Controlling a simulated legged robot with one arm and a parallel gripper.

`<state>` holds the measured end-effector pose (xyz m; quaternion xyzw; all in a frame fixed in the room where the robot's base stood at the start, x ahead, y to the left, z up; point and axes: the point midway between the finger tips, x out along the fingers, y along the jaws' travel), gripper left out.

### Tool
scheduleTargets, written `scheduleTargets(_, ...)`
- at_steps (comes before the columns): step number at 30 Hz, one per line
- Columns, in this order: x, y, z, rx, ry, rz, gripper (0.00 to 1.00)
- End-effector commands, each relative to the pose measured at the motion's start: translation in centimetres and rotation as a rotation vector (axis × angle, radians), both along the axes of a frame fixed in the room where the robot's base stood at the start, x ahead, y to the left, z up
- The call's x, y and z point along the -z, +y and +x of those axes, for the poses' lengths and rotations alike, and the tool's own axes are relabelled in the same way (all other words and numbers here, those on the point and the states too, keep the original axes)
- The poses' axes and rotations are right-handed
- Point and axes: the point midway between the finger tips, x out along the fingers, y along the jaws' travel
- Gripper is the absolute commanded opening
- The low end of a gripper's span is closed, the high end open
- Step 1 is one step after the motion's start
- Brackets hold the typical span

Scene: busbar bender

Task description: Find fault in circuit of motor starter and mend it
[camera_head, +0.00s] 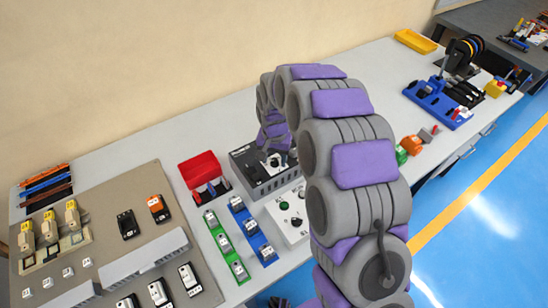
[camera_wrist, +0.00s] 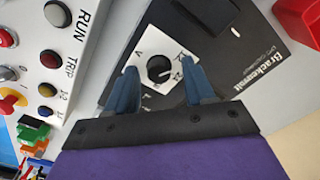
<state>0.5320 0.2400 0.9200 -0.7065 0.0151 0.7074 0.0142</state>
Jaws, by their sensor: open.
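In the wrist view my gripper (camera_wrist: 159,72) is open, its two blue fingers on either side of a black rotary knob (camera_wrist: 157,69). Whether the fingers touch the knob I cannot tell. The knob sits on a white angular dial plate (camera_wrist: 174,48) on a dark Brackenvolt box (camera_wrist: 240,62). In the head view this box (camera_head: 242,160) stands mid-table, and my arm partly hides it and the gripper. A beige circuit panel (camera_head: 100,205) with dark and orange modules lies at left. No fault is visible on it.
Beside the box is a white control station (camera_head: 276,208) marked RUN and TRIP in the wrist view (camera_wrist: 88,62). A red bin (camera_head: 200,165), green strip (camera_head: 224,245) and blue strip (camera_head: 252,232) lie nearby. Blue-based tools (camera_head: 435,105) and a yellow tray (camera_head: 415,41) stand at right.

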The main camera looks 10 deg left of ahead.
Motion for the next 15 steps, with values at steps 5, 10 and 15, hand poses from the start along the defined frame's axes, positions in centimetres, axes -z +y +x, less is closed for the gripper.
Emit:
scheduleTargets(5,-0.04,0.00,0.01,0.000,0.000,0.000,0.53)
scheduleTargets(10,-0.04,0.00,0.01,0.000,0.000,0.000,0.38)
scheduleTargets(15,-0.05,0.00,0.01,0.000,0.000,0.000,0.22)
